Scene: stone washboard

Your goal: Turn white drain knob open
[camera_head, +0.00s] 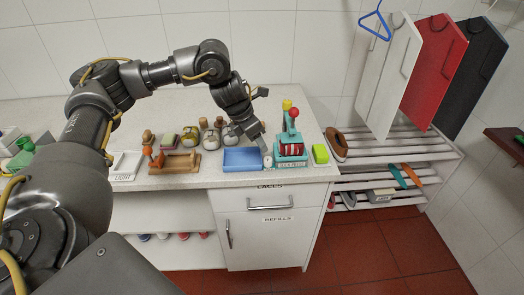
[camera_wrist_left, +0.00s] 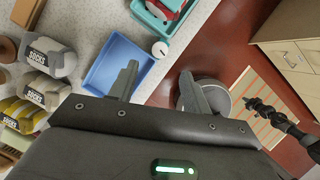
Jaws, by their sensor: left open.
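The white drain knob (camera_head: 267,161) is a small round knob at the counter's front edge, just right of the blue tray (camera_head: 243,159). In the left wrist view the knob (camera_wrist_left: 160,50) shows as a white disc with a small dark mark, beside the blue tray (camera_wrist_left: 118,62). My left gripper (camera_head: 262,118) is open and empty above the tray and knob. In the wrist view the knob appears just beyond the gap between the fingertips (camera_wrist_left: 159,68), apart from both. My right gripper is not in view in the head view.
Sock rolls (camera_wrist_left: 48,57) and a wooden stand (camera_head: 175,163) lie left of the tray. The counter ends just in front of the knob.

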